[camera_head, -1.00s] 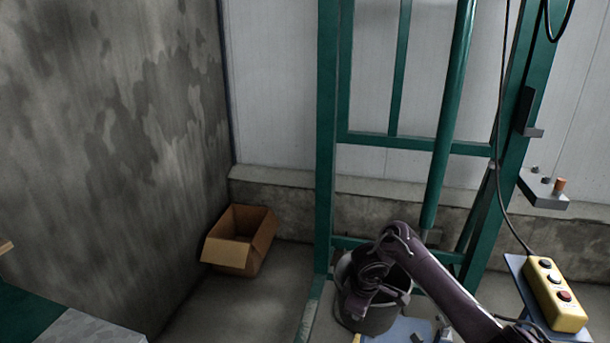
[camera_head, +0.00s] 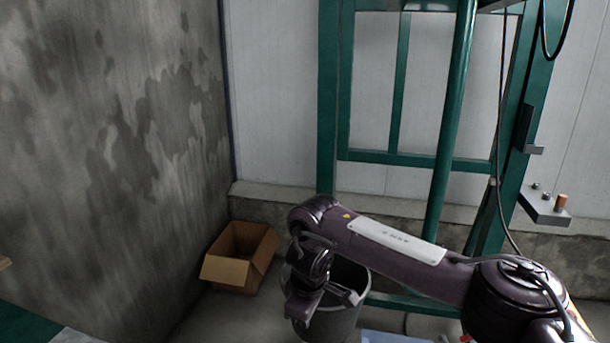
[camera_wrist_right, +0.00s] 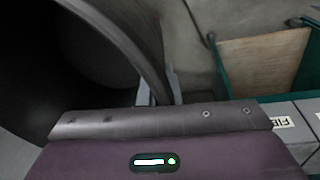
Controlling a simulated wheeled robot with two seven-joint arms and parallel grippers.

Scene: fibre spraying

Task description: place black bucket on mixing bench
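The black bucket (camera_head: 345,322) is at the bottom centre of the head view, partly covered by my right arm. In the right wrist view its dark inside and curved wall (camera_wrist_right: 100,45) fill the left side. My right gripper (camera_head: 325,299) is at the bucket's rim. In the wrist view its fingers (camera_wrist_right: 158,88) are on either side of the rim, shut on it. The bucket's base is cut off, so I cannot tell its height above the floor. My left gripper is not in view. I cannot identify the mixing bench with certainty.
An open cardboard box (camera_head: 238,258) stands by the left concrete wall. A green steel frame (camera_head: 328,100) rises behind the bucket. A green and grey surface (camera_head: 28,325) shows at the lower left. A wooden panel with green edges (camera_wrist_right: 262,65) shows in the wrist view.

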